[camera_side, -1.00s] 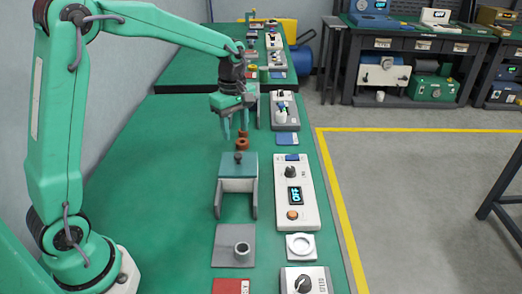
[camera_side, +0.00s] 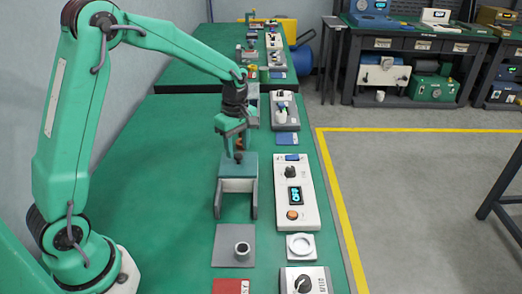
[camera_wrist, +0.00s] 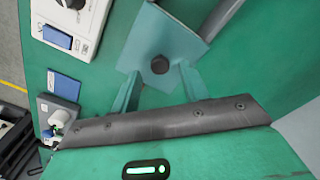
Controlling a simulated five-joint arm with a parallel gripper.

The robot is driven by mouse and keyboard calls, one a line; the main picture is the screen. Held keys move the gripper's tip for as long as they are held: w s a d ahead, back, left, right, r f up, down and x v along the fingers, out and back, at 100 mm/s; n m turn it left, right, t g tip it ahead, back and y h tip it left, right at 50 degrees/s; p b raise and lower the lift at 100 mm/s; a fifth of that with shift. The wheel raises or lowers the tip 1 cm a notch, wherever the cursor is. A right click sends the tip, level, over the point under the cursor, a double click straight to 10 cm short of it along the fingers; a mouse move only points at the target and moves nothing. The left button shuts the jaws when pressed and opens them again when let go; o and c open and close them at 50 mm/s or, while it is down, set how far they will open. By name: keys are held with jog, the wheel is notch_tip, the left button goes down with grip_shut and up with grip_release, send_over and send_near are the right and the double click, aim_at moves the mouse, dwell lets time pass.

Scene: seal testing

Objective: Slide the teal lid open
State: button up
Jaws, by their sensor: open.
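The teal lid (camera_side: 251,168) lies over the far part of a grey-walled box (camera_side: 253,200), with a dark round knob (camera_side: 239,158) on top. The box's near end stands open. In the wrist view the lid (camera_wrist: 150,40) fills the upper middle, and the knob (camera_wrist: 160,64) appears between the two finger ends. My gripper (camera_side: 238,150) is open, just above the far part of the lid at the knob. I cannot tell whether either finger touches the knob.
A white control unit (camera_side: 308,205) with a dial and a lit display stands close right of the box. Brown round pieces stand behind my gripper. The green tabletop (camera_side: 160,200) left of the box is clear.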

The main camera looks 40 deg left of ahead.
jog(key=shift+f, duration=1.1)
jog(key=shift+c, duration=0.5)
grip_shut()
jog(key=s+d, duration=0.6)
jog(key=d, duration=0.1)
jog(key=shift+s, duration=0.4)
jog(key=shift+r, duration=0.1)
jog(key=shift+o, duration=0.5)
grip_release()
